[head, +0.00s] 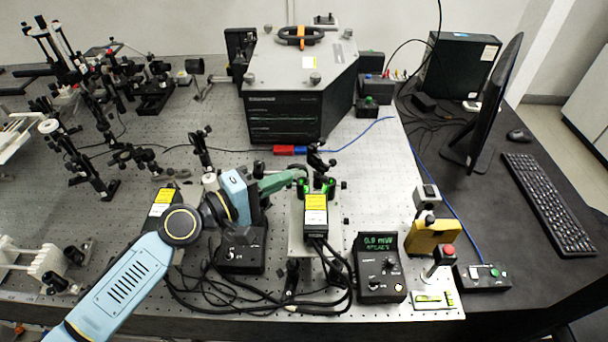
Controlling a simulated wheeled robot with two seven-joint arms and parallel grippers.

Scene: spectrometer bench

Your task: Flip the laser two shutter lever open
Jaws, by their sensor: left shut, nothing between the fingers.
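A laser head with a yellow and white label (316,211) stands on a raised plate near the front middle of the bench. Green-lit posts (331,186) stand at its far end. A second box with a yellow label (162,203) is farther left, partly behind my arm. No label saying laser two is readable, and I cannot make out the shutter lever clearly. My left gripper (303,174) is shut and empty. Its green fingers reach right, with the tips at the far end of the middle laser by the green-lit posts; contact cannot be told. My right gripper is out of view.
A controller box (240,252) and a meter with a lit green display (380,268) flank the laser, with loose cables between. A large dark spectrometer (290,118) stands behind. Optics posts crowd the left. A yellow box (433,238) and a red-topped button (445,251) stand right.

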